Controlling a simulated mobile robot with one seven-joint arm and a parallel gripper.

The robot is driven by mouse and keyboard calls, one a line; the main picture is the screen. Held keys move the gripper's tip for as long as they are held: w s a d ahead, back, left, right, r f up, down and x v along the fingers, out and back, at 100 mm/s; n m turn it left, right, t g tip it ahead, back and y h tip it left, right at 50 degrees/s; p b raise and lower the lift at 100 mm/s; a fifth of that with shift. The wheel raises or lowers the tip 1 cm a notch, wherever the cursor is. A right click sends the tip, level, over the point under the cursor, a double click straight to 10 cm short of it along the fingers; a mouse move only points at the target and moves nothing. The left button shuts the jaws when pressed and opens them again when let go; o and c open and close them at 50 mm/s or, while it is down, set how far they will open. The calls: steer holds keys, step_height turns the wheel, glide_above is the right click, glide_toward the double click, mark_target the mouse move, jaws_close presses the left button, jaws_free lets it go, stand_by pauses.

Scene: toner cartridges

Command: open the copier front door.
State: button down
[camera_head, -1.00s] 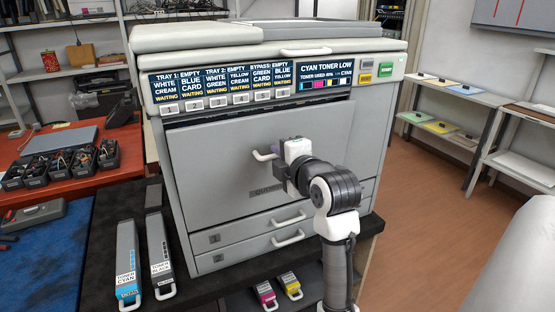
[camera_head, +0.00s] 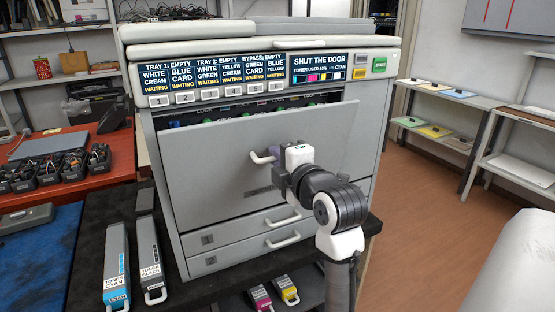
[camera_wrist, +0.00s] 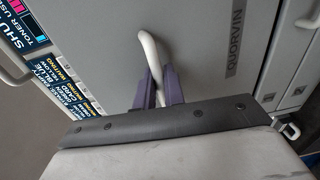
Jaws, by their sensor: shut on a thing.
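The copier front door (camera_head: 215,165) is a grey panel, tilted outward at its top. A dark gap above it shows coloured parts inside the copier. My gripper (camera_head: 268,156) is at the white door handle (camera_head: 258,158), near the middle of the door. In the wrist view, the purple fingers of my gripper (camera_wrist: 158,92) are shut on the white handle (camera_wrist: 150,52), one on each side. The door (camera_wrist: 195,40) fills most of that view. The copier's display (camera_head: 331,68) reads "SHUT THE DOOR". Part of the handle is hidden by my gripper.
Cyan (camera_head: 116,265) and black (camera_head: 150,260) toner cartridges lie on the dark table to the left. Magenta (camera_head: 260,298) and yellow (camera_head: 286,290) ones lie in front. Two drawers with handles (camera_head: 284,240) are below the door. Open floor is at right.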

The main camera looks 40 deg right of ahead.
steer(key=shift+w+f, duration=0.1)
steer(key=shift+f, duration=0.1)
steer(key=b, duration=0.1)
steer(key=s+t+b, duration=0.1)
steer(key=s+f+b, duration=0.1)
steer(key=b, duration=0.1)
steer(key=shift+a, duration=0.3)
steer(key=c, duration=1)
jaws_free()
steer(key=shift+r, duration=0.15)
steer(key=s+a+f+b, duration=0.2)
steer(key=s+b, duration=0.3)
steer(key=s, duration=0.5)
steer(key=shift+f, duration=0.45)
steer(key=shift+a+t, duration=0.1)
steer(key=shift+t, duration=0.2)
